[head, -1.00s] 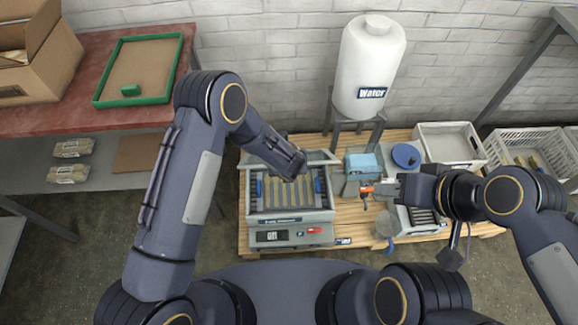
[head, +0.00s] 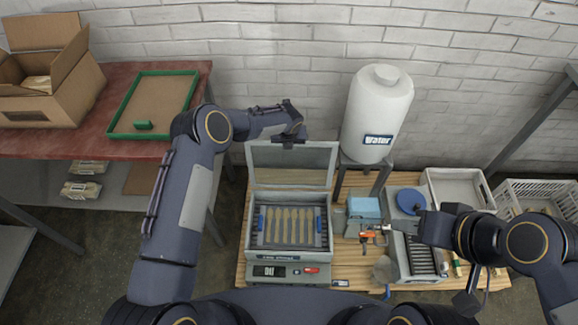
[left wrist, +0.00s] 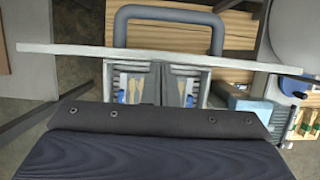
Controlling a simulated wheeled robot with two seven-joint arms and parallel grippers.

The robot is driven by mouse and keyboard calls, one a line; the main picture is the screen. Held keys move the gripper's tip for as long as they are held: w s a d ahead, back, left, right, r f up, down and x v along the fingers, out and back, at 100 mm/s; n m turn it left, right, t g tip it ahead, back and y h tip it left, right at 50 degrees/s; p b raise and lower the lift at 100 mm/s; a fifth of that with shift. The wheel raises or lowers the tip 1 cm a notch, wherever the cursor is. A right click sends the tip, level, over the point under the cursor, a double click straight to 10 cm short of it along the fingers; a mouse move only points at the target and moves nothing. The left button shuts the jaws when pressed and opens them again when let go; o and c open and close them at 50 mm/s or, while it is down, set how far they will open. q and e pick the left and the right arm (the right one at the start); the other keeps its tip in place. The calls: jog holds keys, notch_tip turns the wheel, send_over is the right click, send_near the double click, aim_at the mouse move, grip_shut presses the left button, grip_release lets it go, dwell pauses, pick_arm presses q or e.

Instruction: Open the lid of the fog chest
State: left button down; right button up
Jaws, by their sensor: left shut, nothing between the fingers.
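The fog chest (head: 289,262) is a grey box with a small display reading "OFF" on its front. Its framed lid (head: 290,165) stands raised at the back, so the wooden spoons (head: 285,226) lying in rows inside show. My left gripper (head: 291,141) is shut and empty at the lid's top edge; whether it touches is unclear. In the left wrist view the lid's edge (left wrist: 250,62) crosses in front of a rounded bar handle (left wrist: 168,12). My right gripper (head: 391,229) is small beside an orange-handled tool (head: 368,236); its jaws are unclear.
A white water tank (head: 376,110) on a stand is close to the right of the lid. A red table (head: 75,130) with a green-rimmed tray is left.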

pick_arm(q)
jog(key=w+b, duration=0.6)
jog(key=b, duration=0.1)
jog(key=shift+f, duration=0.35)
jog(key=shift+w+r, duration=0.1)
jog(key=shift+r, duration=0.05)
